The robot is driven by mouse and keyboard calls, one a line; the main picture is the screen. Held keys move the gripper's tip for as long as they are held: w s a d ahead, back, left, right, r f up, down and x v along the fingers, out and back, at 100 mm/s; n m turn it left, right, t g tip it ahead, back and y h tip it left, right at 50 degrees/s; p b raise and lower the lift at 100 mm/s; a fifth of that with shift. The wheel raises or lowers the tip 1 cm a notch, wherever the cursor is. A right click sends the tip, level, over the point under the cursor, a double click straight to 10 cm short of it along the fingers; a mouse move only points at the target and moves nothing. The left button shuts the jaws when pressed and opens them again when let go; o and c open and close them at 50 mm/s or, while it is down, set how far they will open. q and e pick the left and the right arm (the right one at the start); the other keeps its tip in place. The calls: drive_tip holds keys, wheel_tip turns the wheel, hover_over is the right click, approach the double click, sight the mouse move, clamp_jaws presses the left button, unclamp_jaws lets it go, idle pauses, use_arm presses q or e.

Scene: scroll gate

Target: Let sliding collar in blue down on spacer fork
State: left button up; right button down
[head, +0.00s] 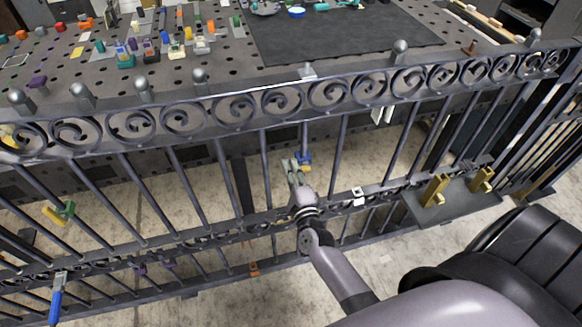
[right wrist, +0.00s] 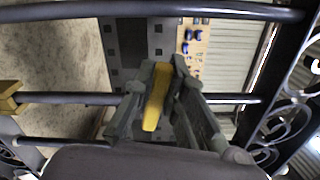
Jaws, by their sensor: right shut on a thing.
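The blue sliding collar (head: 305,159) sits on an upright bar of the gate, between the scroll band and the lower rail. My right gripper (head: 292,166) is at its left side in the head view. In the right wrist view its fingers (right wrist: 158,100) are shut around a yellow piece (right wrist: 156,92), which looks like the collar's handle. The collar's blue body is not clear in that view. I cannot tell which piece is the spacer fork; my gripper and wrist hide the bar below the collar. A small white piece (head: 358,196) is on the lower rail to the right. My left gripper is not in view.
The scroll band (head: 235,112) with ball finials crosses above. Brass brackets (head: 436,190) stand on a grey plate at right. A green and yellow piece (head: 59,213) is on a left bar. An orange piece (head: 254,268) sits low. A cluttered perforated table (head: 225,68) is behind.

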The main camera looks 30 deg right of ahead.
drive_tip(key=shift+f+n, duration=0.15)
drive_tip(key=shift+n, duration=0.25)
drive_tip(key=c, duration=1.6)
unclamp_jaws()
drive_tip(key=shift+s+a+f, duration=0.1)
drive_tip(key=shift+s, duration=0.2)
drive_tip(key=v, duration=1.1)
drive_tip(key=shift+s, duration=0.2)
drive_tip(key=shift+a, duration=0.15)
